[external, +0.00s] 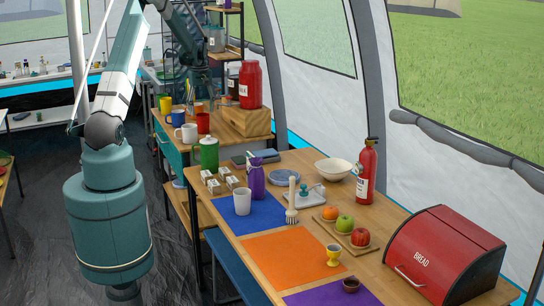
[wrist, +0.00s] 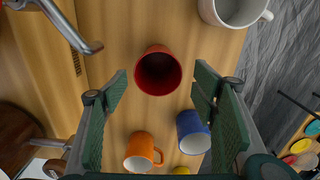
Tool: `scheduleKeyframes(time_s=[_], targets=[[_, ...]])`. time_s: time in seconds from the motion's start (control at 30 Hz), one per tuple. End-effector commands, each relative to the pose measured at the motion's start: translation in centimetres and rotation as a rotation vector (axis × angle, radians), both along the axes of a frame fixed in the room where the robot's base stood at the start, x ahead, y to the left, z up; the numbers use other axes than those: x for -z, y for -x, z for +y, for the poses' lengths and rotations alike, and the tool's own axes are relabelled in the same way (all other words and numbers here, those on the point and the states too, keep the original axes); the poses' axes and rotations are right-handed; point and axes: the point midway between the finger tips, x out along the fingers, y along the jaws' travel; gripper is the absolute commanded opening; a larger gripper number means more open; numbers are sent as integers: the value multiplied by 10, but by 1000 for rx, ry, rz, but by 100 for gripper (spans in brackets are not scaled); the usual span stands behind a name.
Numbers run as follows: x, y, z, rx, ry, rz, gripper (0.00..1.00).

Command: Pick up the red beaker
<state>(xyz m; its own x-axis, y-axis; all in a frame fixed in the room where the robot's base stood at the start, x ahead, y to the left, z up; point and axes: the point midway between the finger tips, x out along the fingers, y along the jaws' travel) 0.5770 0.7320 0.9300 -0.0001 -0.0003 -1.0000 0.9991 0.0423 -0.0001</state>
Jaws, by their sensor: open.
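The red beaker (wrist: 158,71) stands upright on a wooden counter and shows from above in the wrist view, without a visible handle. In the external view the red beaker (external: 203,123) stands among several mugs, below the far end of my arm. My gripper (wrist: 160,95) is open, with one green-padded finger to each side of the picture. The beaker appears between and just beyond the fingertips, apart from both. The gripper is empty. In the external view my gripper (external: 198,91) is small and partly lost against the shelf behind.
Close to the beaker are an orange mug (wrist: 140,152), a blue mug (wrist: 192,132) and a white mug (wrist: 236,10). A yellow mug (external: 166,103) stands farther along. A green pot (external: 207,153) stands nearer the camera.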

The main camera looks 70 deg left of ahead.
Motion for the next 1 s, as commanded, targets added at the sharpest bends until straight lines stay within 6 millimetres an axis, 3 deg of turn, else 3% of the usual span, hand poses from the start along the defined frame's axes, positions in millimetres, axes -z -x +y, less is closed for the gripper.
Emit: scheduleKeyframes(time_s=[0.13, 0.53, 1.0], targets=[[16, 0, 0, 0, 0, 0, 58], [19, 0, 0, 0, 0, 0, 58], [44, 0, 0, 0, 0, 0, 58]])
